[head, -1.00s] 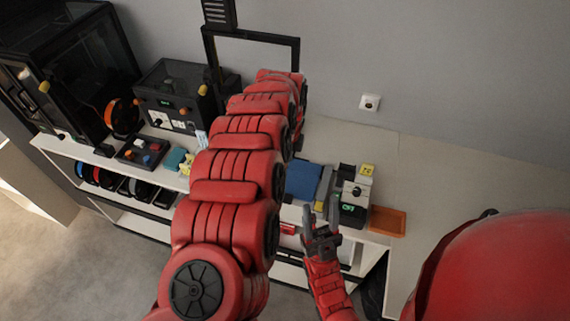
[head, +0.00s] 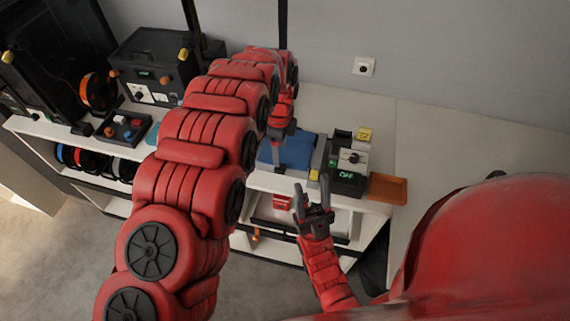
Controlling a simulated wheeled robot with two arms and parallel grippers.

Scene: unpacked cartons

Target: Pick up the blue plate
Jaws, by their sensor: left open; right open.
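A flat blue plate (head: 297,151) lies on the white shelf top, in the middle of the head view. My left arm reaches across the shelf. Its gripper (head: 277,134) points down at the left part of the plate and hides some of it. The jaws are open and small in view; I cannot tell whether they touch the plate. My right gripper (head: 313,197) is open and empty, pointing up in front of the shelf's front edge, below and right of the plate.
Right of the plate stand a grey and black device (head: 348,170) with a green display and an orange tray (head: 388,188). The shelf top at the far right is clear.

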